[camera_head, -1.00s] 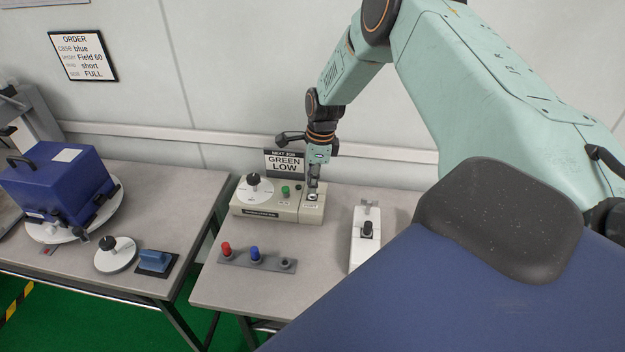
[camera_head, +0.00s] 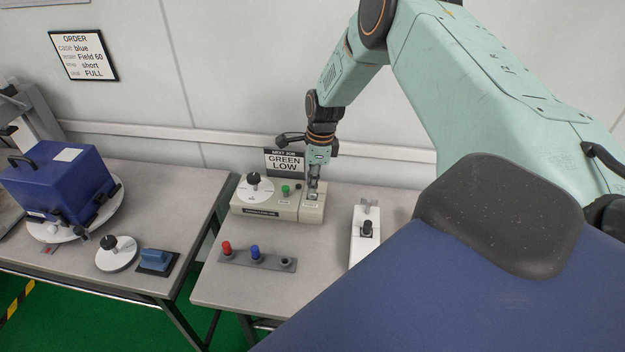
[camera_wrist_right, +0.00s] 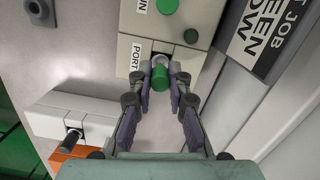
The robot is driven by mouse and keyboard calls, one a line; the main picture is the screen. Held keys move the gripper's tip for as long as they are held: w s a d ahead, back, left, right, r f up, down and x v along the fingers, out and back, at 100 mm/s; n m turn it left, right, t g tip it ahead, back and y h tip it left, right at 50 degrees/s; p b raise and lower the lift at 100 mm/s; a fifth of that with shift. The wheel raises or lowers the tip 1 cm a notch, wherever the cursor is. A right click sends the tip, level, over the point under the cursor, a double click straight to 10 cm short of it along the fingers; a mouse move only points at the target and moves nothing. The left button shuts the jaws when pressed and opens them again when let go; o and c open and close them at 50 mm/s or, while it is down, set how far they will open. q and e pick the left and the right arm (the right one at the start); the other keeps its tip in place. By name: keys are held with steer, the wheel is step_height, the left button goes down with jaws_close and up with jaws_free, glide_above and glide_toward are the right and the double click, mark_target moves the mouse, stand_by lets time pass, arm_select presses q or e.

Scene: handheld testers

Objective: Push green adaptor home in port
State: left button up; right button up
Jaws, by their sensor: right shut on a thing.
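The green adaptor (camera_wrist_right: 159,78) is a short green cylinder between the fingertips of my right gripper (camera_wrist_right: 160,76). The gripper is shut on it. The adaptor's far end is at the face of the beige tester box, by the PORT label (camera_wrist_right: 136,60). The port opening is hidden, so I cannot tell how deep the adaptor sits. In the head view my right gripper (camera_head: 313,190) reaches down onto the right end of the beige tester box (camera_head: 257,212); the adaptor cannot be made out there. My left gripper is not in view.
The box carries a white dial (camera_head: 254,188) and a green knob (camera_head: 286,190); a GREEN LOW sign (camera_head: 284,162) stands behind. In front are a grey rack (camera_head: 245,259) with red and blue adaptors and a white fixture (camera_head: 362,245). A blue case (camera_head: 60,185) is on the left table.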

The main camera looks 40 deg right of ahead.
steer(key=shift+f+b, duration=0.7)
steer(key=shift+f, duration=0.7)
steer(key=o, duration=0.8)
steer(key=shift+o, duration=0.2)
steer(key=shift+r, duration=0.1)
step_height(320, 180, up, 12)
steer(key=s+d, duration=0.1)
stand_by(0.4)
steer(key=shift+f, duration=0.2)
